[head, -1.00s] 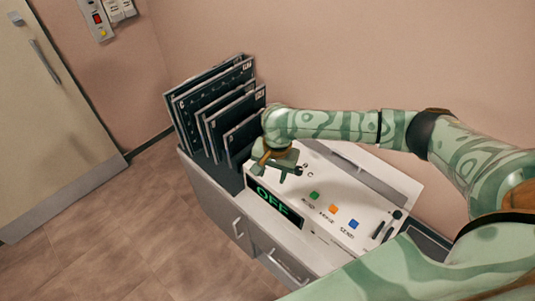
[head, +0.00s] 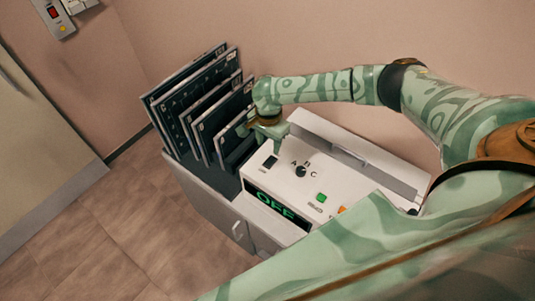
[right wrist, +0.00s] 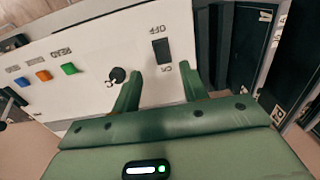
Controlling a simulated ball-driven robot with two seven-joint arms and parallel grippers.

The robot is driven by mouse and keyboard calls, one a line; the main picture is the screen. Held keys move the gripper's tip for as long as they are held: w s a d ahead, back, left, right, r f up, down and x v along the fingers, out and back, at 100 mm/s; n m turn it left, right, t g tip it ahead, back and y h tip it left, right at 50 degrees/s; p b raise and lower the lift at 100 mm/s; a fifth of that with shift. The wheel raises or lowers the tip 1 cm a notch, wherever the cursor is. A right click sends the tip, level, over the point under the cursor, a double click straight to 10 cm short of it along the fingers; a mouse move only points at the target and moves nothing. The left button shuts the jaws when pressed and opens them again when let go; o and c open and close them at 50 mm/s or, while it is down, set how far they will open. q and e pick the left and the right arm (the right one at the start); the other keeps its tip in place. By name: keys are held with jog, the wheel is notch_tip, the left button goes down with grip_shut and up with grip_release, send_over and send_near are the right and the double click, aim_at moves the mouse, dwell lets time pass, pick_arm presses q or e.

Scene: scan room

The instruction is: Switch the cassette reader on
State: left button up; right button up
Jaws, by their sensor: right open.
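The cassette reader (head: 345,155) is a white box on a low cabinet, and its display (head: 276,206) reads OFF in green. A small black rocker switch (head: 270,162) sits on its top at the left; in the right wrist view the switch (right wrist: 161,50) lies between OFF and ON labels. My right gripper (head: 270,138) is above the reader's left end, beside the switch. In the right wrist view the open, empty fingers (right wrist: 160,78) stand either side of the switch's ON end. Contact cannot be told. My left gripper is not in view.
A black knob (head: 301,171) with letters around it, a green button (head: 321,197) and an orange button (head: 342,210) are close by; a blue button (right wrist: 43,76) shows too. Upright dark cassettes (head: 190,105) stand left of the reader. The wall is close behind.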

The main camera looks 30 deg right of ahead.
aim_at(268, 163)
notch_tip(268, 163, down, 9)
jog(key=shift+w+r+b, duration=0.1)
jog(key=shift+b, duration=1)
jog(key=shift+f, duration=0.4)
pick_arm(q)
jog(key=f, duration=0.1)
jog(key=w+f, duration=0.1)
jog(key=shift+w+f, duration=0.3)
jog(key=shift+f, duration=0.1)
